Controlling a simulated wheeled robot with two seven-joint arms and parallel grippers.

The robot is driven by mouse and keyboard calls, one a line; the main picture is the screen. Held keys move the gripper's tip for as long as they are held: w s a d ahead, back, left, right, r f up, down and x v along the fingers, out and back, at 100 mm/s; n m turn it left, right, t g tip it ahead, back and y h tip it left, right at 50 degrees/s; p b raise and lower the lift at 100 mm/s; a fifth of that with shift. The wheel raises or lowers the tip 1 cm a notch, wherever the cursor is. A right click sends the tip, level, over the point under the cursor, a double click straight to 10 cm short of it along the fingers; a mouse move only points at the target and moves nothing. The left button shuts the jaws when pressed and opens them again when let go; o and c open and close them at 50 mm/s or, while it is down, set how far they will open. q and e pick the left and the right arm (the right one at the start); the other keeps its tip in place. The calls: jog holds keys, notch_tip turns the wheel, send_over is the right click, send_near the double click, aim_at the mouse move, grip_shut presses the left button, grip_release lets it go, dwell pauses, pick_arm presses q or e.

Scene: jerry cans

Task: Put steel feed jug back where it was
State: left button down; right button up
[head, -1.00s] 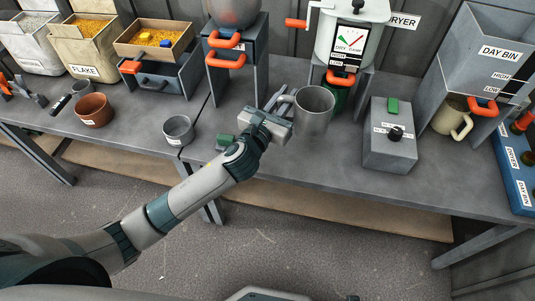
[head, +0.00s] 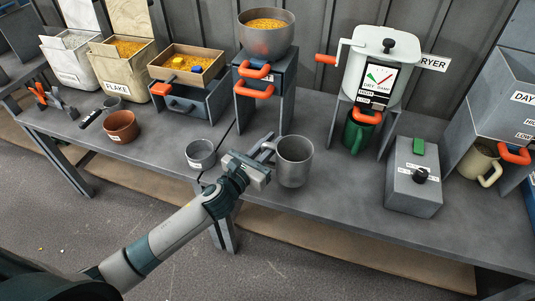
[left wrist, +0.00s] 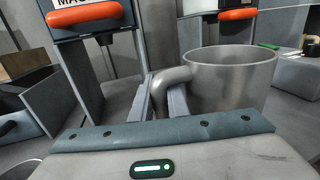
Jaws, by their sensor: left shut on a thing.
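The steel feed jug (head: 295,163) is a plain grey metal mug shape, upright, its handle on the left. My left gripper (head: 265,148) is shut on the jug's handle from the left side. In the left wrist view the jug (left wrist: 230,82) shows its open rim, with the handle between the fingers of the left gripper (left wrist: 165,98). The jug is near the middle of the bench (head: 325,185), in front and to the right of the stand with the steel bowl (head: 267,34). I cannot tell whether its base touches the bench. My right gripper is not in view.
A small grey labelled pot (head: 201,155) stands left of the gripper. A brown pot (head: 121,127) is farther left. The dryer (head: 378,70) has a green mug (head: 356,135) under its spout. A grey control box (head: 413,178) and a cream mug (head: 481,165) stand to the right.

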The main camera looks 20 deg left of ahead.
pick_arm(q)
jog(key=shift+s+a+f, duration=0.1)
jog(key=shift+a+f, duration=0.2)
jog(key=shift+a, duration=0.3)
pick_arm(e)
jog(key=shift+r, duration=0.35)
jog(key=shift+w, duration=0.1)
